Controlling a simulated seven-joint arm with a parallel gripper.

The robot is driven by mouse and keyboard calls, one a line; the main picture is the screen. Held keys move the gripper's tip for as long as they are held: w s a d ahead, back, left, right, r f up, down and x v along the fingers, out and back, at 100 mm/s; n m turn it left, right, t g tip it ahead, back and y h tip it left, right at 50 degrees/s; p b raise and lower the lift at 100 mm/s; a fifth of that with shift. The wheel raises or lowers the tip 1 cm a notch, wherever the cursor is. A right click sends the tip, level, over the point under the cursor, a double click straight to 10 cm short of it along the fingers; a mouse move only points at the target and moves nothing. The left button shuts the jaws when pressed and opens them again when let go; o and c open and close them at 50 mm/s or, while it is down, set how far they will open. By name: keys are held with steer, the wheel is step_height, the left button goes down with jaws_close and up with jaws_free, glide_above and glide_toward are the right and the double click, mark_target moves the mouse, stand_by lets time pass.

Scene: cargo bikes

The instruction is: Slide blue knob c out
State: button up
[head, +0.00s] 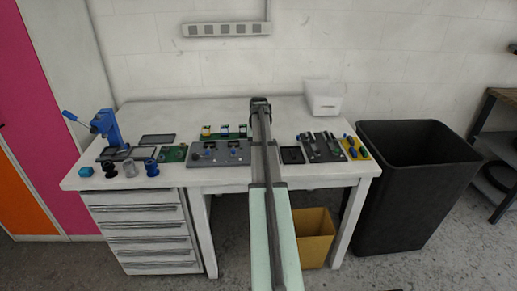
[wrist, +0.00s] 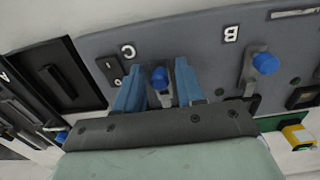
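In the wrist view, blue knob c (wrist: 160,78) stands in a slot of the grey panel (wrist: 205,45), beside the letter C. My gripper (wrist: 159,92) has one blue finger on each side of the knob. Narrow gaps show between the knob and both fingers, so the gripper looks open around it. Whether the fingertips reach below the knob's top I cannot tell. In the head view the panel (head: 205,159) lies on the table, and my arm hides its right end and knob c.
Another blue knob (wrist: 265,63) stands by the letter B, right of my gripper in the wrist view. A dark rocker switch (wrist: 111,68) and a black tray (wrist: 68,82) lie left. The white table (head: 290,112) holds a blue press (head: 107,127) at left.

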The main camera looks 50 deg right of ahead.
steer(key=shift+r, duration=3.75)
steer(key=s+a+f+n+g, duration=0.1)
steer(key=s+a+f+n, duration=0.15)
steer(key=a, duration=0.35)
steer(key=s+a+f+n+g, duration=0.1)
steer(key=s+a, duration=0.3)
steer(key=a, duration=0.3)
steer(key=s+a+f+n+g, duration=0.1)
steer(key=s+a+f+n, duration=0.1)
steer(key=a+f, duration=1.25)
steer(key=s+a+f+n+g, duration=0.1)
steer(key=a+f+n, duration=0.1)
steer(key=a+f, duration=1.25)
steer(key=s+a+f+g, duration=0.1)
steer(key=s+a+f, duration=0.4)
steer(key=s, duration=0.3)
steer(key=s+a+f+n+g, duration=0.1)
steer(key=s+a+f, duration=0.4)
steer(key=s+f, duration=0.2)
steer(key=s+a+f, duration=0.5)
steer(key=s+f, duration=0.2)
steer(key=s, duration=0.3)
steer(key=shift+g, duration=0.4)
